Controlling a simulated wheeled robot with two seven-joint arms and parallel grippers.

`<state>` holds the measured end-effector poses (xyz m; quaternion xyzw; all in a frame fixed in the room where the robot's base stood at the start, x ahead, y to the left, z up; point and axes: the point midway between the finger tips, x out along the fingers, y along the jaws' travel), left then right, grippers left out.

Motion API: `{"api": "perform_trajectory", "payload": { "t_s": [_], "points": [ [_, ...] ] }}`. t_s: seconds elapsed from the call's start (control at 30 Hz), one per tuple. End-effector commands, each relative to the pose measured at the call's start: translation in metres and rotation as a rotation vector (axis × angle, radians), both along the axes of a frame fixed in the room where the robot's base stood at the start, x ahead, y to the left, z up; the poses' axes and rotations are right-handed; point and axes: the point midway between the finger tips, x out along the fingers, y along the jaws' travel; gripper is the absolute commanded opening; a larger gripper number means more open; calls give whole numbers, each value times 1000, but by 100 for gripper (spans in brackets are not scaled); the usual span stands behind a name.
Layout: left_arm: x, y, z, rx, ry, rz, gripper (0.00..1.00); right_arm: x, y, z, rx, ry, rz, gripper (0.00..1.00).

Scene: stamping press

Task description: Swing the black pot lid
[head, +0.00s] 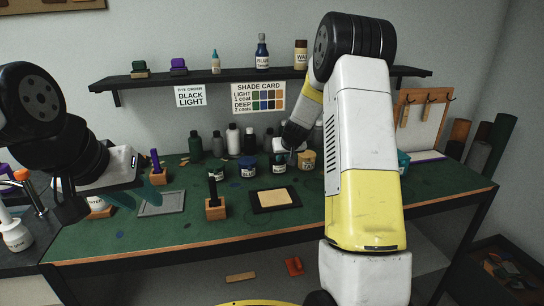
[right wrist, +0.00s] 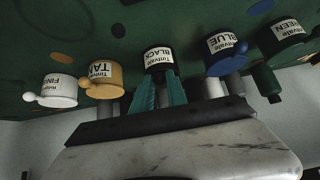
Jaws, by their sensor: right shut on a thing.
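The black pot (head: 279,164) stands among the dye pots on the green bench top. In the right wrist view, its BLACK label (right wrist: 158,57) faces the camera. My right gripper (head: 290,156) reaches down to it from behind my raised arm. In the right wrist view, my right gripper (right wrist: 160,92) has its teal fingers shut on the black pot lid (right wrist: 160,74). The fingers partly hide the lid, and I cannot tell whether it is turned. My left gripper (head: 133,196) is open and empty over the left part of the bench.
The blue pot (head: 247,167) and tan pot (head: 306,160) stand close on either side. A purple-handled tool in a block (head: 156,165), a grey tray (head: 162,203), a wooden block holder (head: 215,209) and a dark framed pad (head: 262,206) lie nearer. Bottles stand behind.

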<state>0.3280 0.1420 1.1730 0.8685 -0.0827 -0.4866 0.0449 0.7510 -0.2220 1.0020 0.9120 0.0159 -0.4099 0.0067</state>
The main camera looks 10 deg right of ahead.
Motion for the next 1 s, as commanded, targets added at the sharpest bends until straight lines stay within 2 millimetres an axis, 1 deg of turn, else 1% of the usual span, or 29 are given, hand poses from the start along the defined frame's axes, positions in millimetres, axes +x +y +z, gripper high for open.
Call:
{"api": "perform_trajectory", "payload": {
  "t_s": [0.03,0.07,0.47,0.8,1.0],
  "points": [
    [0,0,0,0,0,0,36,2,0,6,-2,-6,1,0],
    [0,0,0,0,0,0,36,2,0,6,-1,-6,0,0],
    [0,0,0,0,0,0,36,4,0,10,-2,-7,-1,0],
    [0,0,0,0,0,0,36,16,1,33,-3,-8,0,0],
    [0,0,0,0,0,0,36,16,0,35,-1,-6,-1,0]
  ]
}}
